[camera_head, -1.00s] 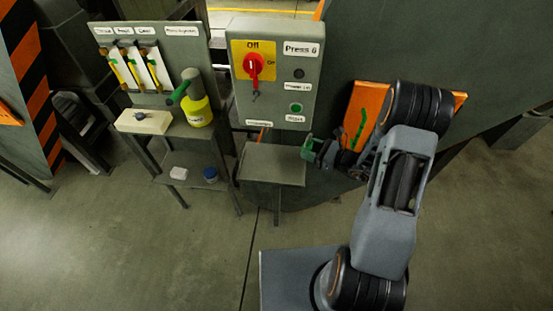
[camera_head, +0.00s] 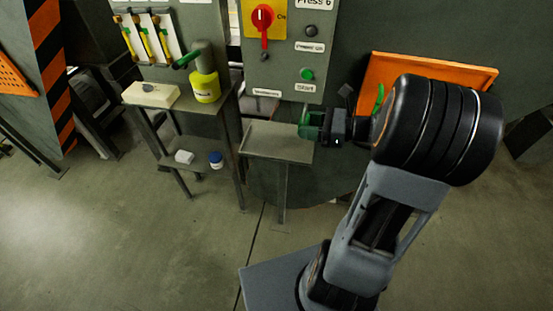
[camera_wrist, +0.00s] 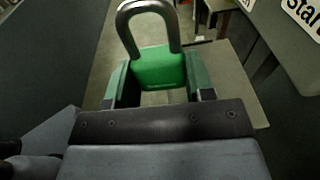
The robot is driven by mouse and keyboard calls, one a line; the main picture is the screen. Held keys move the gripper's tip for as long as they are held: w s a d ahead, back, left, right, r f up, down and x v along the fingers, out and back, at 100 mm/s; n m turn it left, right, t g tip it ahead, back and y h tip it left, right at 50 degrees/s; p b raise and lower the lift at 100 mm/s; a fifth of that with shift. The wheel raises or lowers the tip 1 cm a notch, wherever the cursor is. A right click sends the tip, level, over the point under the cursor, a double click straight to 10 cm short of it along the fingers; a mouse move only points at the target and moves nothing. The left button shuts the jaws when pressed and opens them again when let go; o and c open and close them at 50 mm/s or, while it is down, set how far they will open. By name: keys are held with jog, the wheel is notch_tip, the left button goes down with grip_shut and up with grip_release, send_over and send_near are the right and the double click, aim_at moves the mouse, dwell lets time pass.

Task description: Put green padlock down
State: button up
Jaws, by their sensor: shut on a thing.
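The green padlock (camera_wrist: 158,68) with a grey shackle is between the two fingers of my gripper (camera_wrist: 155,82) in the wrist view. The shackle points away from the gripper and looks closed. In the head view my gripper (camera_head: 312,126) is shut and reaches left, at the right end of the small grey shelf (camera_head: 272,144) under the control box. The padlock is hard to tell from the green fingers there. The shelf top is bare. I cannot tell whether the padlock touches it.
The control box (camera_head: 285,75) with a red switch (camera_head: 263,20) and green button (camera_head: 307,74) is above the shelf. At left, a stand holds a yellow bottle (camera_head: 206,88) and a cream block (camera_head: 150,94); a blue-lidded jar (camera_head: 216,160) sits lower. An orange panel (camera_head: 430,72) is behind my arm.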

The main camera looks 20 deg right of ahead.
jog(key=s+b, duration=0.5)
jog(key=s, duration=0.2)
jog(key=b, duration=0.1)
send_over(304, 148)
jog(key=s, duration=0.1)
jog(key=shift+n+g+y, duration=0.3)
jog(key=shift+g, duration=0.1)
notch_tip(304, 148, down, 9)
jog(key=shift+a+f, duration=0.1)
jog(key=shift+f, duration=0.05)
jog(key=shift+w+f, duration=0.45)
jog(key=shift+f, duration=1.65)
jog(key=shift+f+b, duration=0.1)
jog(key=shift+b, duration=0.2)
jog(key=o, duration=0.4)
jog(key=shift+f, duration=0.1)
jog(key=o, duration=0.5)
